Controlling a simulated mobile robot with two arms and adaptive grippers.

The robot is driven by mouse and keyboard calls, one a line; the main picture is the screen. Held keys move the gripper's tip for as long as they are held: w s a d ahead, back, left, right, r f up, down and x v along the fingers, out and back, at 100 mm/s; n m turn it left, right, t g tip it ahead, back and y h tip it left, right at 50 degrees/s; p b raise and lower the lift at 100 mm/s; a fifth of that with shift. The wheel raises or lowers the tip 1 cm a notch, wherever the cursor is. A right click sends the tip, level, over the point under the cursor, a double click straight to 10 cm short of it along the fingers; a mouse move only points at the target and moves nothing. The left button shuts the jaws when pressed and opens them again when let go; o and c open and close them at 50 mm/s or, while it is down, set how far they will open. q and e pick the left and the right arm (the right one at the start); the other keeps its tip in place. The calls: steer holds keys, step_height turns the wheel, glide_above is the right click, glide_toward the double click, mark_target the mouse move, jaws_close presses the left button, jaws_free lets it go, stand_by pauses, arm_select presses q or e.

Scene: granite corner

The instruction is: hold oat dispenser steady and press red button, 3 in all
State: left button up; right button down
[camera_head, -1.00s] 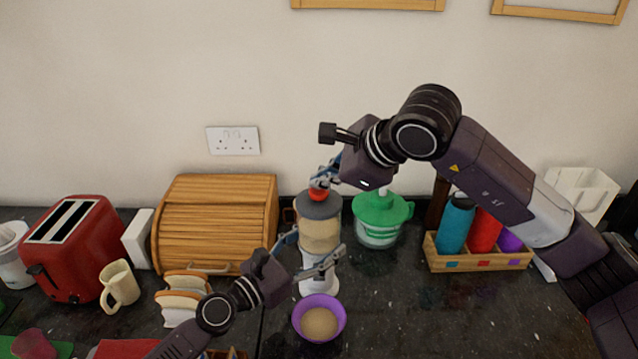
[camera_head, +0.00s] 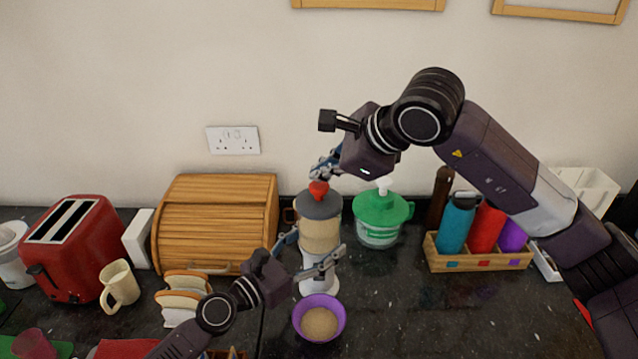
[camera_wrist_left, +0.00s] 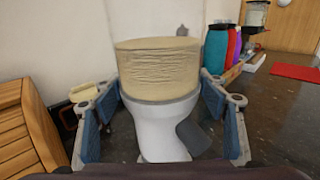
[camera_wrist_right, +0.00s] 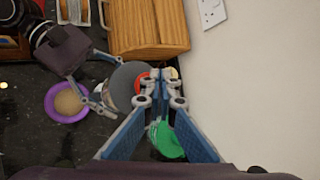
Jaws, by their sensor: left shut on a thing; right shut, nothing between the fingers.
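The oat dispenser (camera_head: 320,236) stands upright on the counter, with a grey lid and a red button (camera_head: 319,190) on top. My left gripper (camera_head: 309,262) is shut around the dispenser's lower body; in the left wrist view its fingers flank the oat-filled container (camera_wrist_left: 157,70) above a white base. My right gripper (camera_head: 326,166) is shut and empty, just above the button and apart from it. In the right wrist view its fingertips (camera_wrist_right: 158,78) partly hide the button (camera_wrist_right: 143,82). A purple bowl (camera_head: 319,318) holding oats sits below the dispenser's front.
A green-lidded container (camera_head: 381,217) stands right of the dispenser. A wooden bread bin (camera_head: 216,222), slices of bread (camera_head: 183,298), a mug (camera_head: 119,286) and a red toaster (camera_head: 75,245) are left. A wooden crate (camera_head: 480,258) holds bottles at right.

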mark_target(321, 186)
steer(key=shift+r, duration=0.3)
steer(key=shift+r, duration=0.1)
steer(key=shift+r, duration=2.45)
arm_select(q)
steer(key=o, duration=1.9)
